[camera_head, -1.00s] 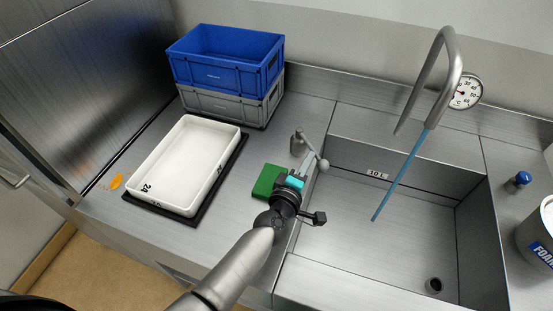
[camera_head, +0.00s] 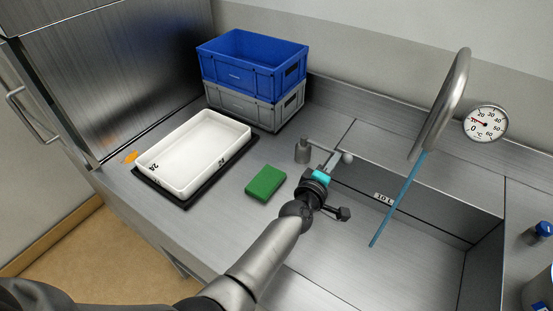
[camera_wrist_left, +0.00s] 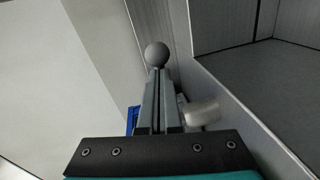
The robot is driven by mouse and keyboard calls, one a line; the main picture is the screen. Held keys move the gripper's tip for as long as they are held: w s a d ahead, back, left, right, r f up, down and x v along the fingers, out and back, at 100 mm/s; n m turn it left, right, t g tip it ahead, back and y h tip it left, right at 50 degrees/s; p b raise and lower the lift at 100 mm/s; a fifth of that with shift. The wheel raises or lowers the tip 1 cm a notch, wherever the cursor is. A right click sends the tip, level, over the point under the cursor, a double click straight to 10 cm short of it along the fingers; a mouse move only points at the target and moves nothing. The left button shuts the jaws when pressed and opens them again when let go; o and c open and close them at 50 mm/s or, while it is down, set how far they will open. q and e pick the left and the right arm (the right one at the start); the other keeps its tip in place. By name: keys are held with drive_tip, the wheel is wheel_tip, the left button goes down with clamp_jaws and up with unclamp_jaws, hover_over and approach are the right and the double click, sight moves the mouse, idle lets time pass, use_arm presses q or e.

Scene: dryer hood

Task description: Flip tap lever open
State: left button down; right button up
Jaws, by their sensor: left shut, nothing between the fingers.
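The tap lever ends in a grey ball knob (camera_head: 347,157) and reaches right from a short steel post (camera_head: 302,151) at the sink's left edge. The tap's curved steel spout (camera_head: 441,108) stands over the sink, with a thin blue streak (camera_head: 398,200) below it; I cannot tell whether it is water. My left gripper (camera_head: 333,162) is shut and empty, right at the lever. In the left wrist view the knob (camera_wrist_left: 157,54) shows just beyond the fingertips (camera_wrist_left: 157,75); contact is unclear and most of the lever bar is hidden. My right gripper is not in view.
A green sponge-like block (camera_head: 266,184) lies left of my gripper. A white tray (camera_head: 178,178) and stacked blue (camera_head: 240,75) and grey (camera_head: 236,105) crates stand further left. A round gauge (camera_head: 486,124) is at the back wall, a blue-capped bottle (camera_head: 541,231) right of the sink.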

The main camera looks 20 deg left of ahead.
use_arm(q)
drive_tip(key=shift+w+d, duration=0.2)
drive_tip(key=shift+w, duration=0.1)
drive_tip(key=shift+r, duration=0.1)
drive_tip(key=shift+d+r, duration=0.1)
drive_tip(key=shift+r, duration=0.05)
idle(0.4)
drive_tip(key=p+v, duration=0.2)
drive_tip(key=v, duration=1.3)
drive_tip(key=shift+s+a+f+p, duration=0.2)
drive_tip(key=shift+a+f+p, duration=0.05)
drive_tip(key=shift+p, duration=0.05)
